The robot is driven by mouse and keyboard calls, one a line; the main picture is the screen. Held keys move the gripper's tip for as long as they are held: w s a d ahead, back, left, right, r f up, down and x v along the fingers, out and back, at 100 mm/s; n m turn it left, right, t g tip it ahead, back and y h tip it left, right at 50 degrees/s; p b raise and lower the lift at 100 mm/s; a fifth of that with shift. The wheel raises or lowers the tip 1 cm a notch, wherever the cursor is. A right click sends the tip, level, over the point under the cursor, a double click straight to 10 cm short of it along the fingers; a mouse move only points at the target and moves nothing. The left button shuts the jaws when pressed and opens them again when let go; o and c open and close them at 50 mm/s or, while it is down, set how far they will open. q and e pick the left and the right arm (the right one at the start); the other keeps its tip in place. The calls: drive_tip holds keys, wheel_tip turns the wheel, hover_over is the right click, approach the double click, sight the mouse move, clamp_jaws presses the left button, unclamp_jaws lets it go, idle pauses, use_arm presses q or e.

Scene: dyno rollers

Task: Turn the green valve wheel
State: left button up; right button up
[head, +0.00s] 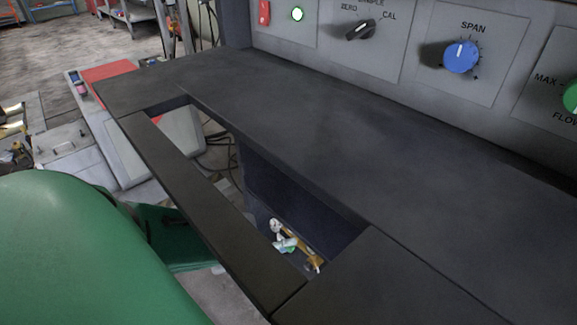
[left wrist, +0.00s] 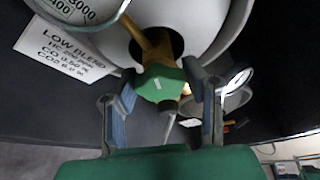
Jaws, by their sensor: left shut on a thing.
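The green valve wheel (left wrist: 162,84) sits on a brass valve stem (left wrist: 155,45) at the top of a pale gas cylinder in the left wrist view. My left gripper (left wrist: 160,92) has its two fingers on either side of the wheel and is shut on it. The inner finger faces cover the wheel's left and right edges. In the head view the valve wheel does not show, and only green parts of my left arm (head: 80,255) show at the lower left. My right gripper is in neither view.
A pressure gauge (left wrist: 75,10) and a white "LOW BLEND" label (left wrist: 65,50) are left of the valve; another gauge (left wrist: 237,78) is right. The head view shows a dark bench (head: 300,120) with a rectangular opening, a panel with a blue SPAN knob (head: 462,57), and clear bench top.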

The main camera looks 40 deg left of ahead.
use_arm(q)
drive_tip(key=shift+a, duration=0.35)
drive_tip(key=o, duration=1.2)
drive_tip(key=shift+f, duration=0.1)
drive_tip(key=shift+d, duration=0.1)
drive_tip(key=v, duration=1.2)
drive_tip(key=shift+f, duration=0.15)
